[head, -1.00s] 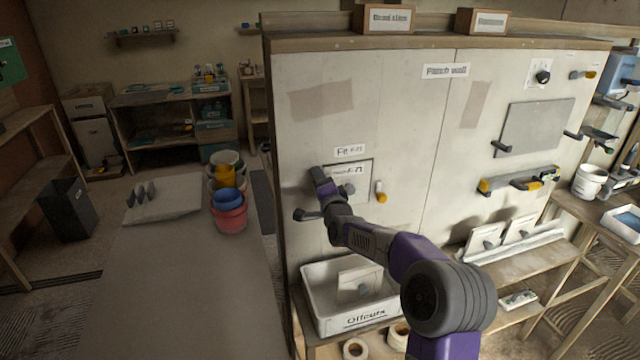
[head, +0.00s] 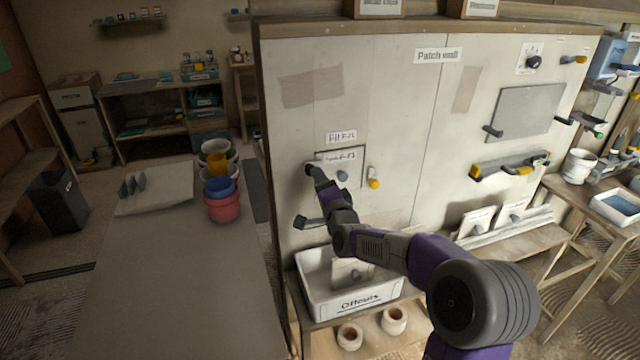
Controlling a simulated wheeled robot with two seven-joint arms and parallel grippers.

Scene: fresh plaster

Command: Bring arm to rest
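One arm of mine, the right, comes in from the bottom right and reaches to the patch wall (head: 400,120). Its gripper (head: 312,170) is at the left edge of a small labelled patch panel (head: 355,160) with a grey knob (head: 342,176). The gripper is seen from behind and is small, so I cannot tell whether its fingers are open or shut, or whether it touches the panel. My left gripper is not in view.
Below the arm stands a white offcuts bin (head: 350,298) with a panel piece inside. A yellow-tipped tool (head: 373,178) hangs right of the patch. A dark bracket (head: 308,222) juts out at lower left. Stacked buckets (head: 222,205) stand on the grey table (head: 180,270).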

